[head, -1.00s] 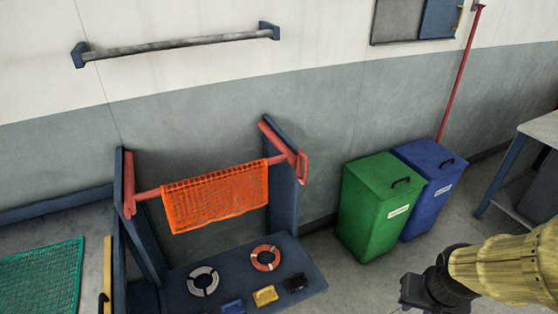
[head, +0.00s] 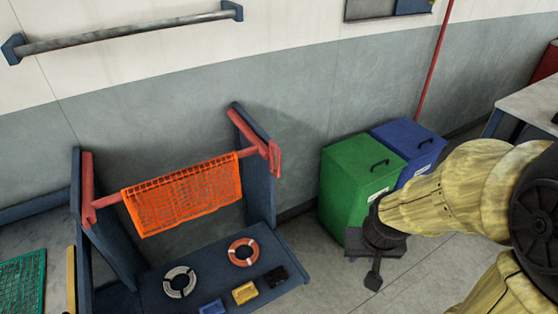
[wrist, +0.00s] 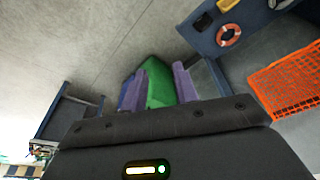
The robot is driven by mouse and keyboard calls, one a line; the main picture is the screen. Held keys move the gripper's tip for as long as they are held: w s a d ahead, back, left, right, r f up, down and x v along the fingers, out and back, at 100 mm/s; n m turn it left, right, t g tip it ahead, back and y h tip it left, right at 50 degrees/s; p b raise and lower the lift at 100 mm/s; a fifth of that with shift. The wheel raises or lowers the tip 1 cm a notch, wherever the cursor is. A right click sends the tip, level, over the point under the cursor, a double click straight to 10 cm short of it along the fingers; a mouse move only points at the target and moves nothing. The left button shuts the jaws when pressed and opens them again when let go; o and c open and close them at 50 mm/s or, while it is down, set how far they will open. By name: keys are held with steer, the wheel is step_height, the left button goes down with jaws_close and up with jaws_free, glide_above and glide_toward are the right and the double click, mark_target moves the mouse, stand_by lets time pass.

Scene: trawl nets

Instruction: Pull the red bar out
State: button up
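The red bar (head: 108,200) lies across the blue rack (head: 262,190), between its two uprights. My gripper (head: 370,264) is right of the rack, in front of the green bin, clear of the bar. In the wrist view my gripper (wrist: 165,82) has two separated fingers with nothing held between them.
The rack's shelf carries a white ring (head: 180,282), an orange ring (head: 243,252) and small blue, yellow and black items. A green bin (head: 348,165) and a blue bin (head: 415,146) stand by the wall. A grey wall bar (head: 125,32) is above. Floor between rack and bins is clear.

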mark_target(279, 162)
steer(key=w+a+f+n+t+y+b, duration=0.1)
steer(key=w+a+f+t+b, duration=0.2)
steer(key=w, duration=0.4)
steer(key=w+a+f+n+t+b, duration=0.1)
steer(key=w+a+f+t+b, duration=0.1)
steer(key=w+f+t+b, duration=0.3)
steer(key=w+a+r+n+t+y+b, duration=0.1)
steer(key=w+a+n+t+y+b, duration=0.1)
steer(key=w+a+t+y+b, duration=0.3)
steer(key=w+a+y+b, duration=0.1)
steer(key=w+a+b, duration=0.1)
steer(key=w+a, duration=0.2)
steer(key=shift+w+a+r+n+t, duration=0.2)
steer(key=shift+a+r+n+t, duration=0.1)
steer(key=shift+r+t, duration=0.1)
steer(key=p+x, duration=0.2)
steer(key=x, duration=1.5)
steer(key=shift+w+a+p, duration=0.15)
steer(key=shift+w+p, duration=0.05)
steer(key=shift+p, duration=0.2)
jaws_close()
